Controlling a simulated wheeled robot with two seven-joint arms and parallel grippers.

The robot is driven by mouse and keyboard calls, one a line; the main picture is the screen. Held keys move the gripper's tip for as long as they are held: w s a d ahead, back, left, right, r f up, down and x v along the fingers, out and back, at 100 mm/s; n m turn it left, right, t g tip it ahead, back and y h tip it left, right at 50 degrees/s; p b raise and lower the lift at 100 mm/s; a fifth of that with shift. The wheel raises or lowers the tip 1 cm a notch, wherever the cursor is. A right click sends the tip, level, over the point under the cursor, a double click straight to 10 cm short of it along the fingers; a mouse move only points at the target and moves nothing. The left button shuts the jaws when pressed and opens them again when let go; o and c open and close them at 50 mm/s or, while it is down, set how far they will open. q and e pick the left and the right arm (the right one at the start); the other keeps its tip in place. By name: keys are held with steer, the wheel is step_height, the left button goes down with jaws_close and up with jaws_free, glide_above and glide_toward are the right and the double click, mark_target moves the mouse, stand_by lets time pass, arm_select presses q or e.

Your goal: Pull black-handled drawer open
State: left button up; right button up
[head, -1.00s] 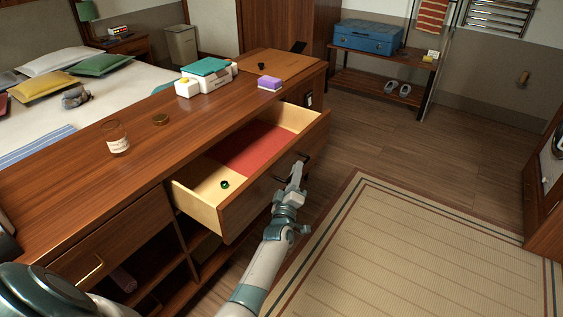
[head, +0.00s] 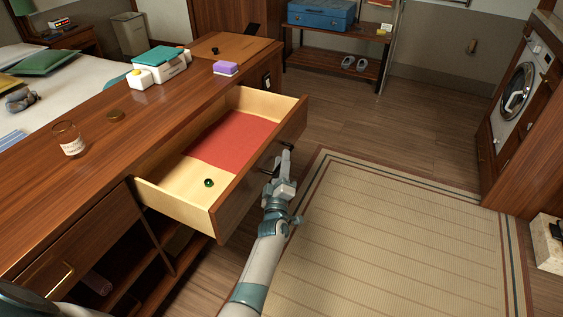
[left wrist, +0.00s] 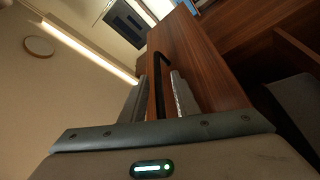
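The drawer (head: 257,180) with the black handle stands well out from the wooden counter, with its pale inside and red bottom liner (head: 232,140) showing. A small green round item (head: 208,183) lies inside it. My left gripper (head: 285,160) is at the drawer's front. In the left wrist view, the black handle (left wrist: 157,90) runs between the two fingers of the gripper (left wrist: 158,88), which are close together around it. In the head view the gripper partly hides the handle. My right gripper is not in view.
A brass-handled drawer (head: 80,240) is shut at left. The striped rug (head: 400,230) is clear.

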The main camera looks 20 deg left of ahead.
arm_select(q)
steer(key=shift+s, duration=0.1)
stand_by(0.3)
steer(key=shift+s+d, duration=0.1)
steer(key=shift+s, duration=0.1)
steer(key=p+v, duration=0.4)
steer(key=v, duration=1.2)
steer(key=shift+s, duration=0.35)
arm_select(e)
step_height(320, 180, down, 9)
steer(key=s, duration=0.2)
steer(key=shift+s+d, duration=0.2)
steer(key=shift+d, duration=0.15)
arm_select(q)
steer(key=shift+f, duration=0.15)
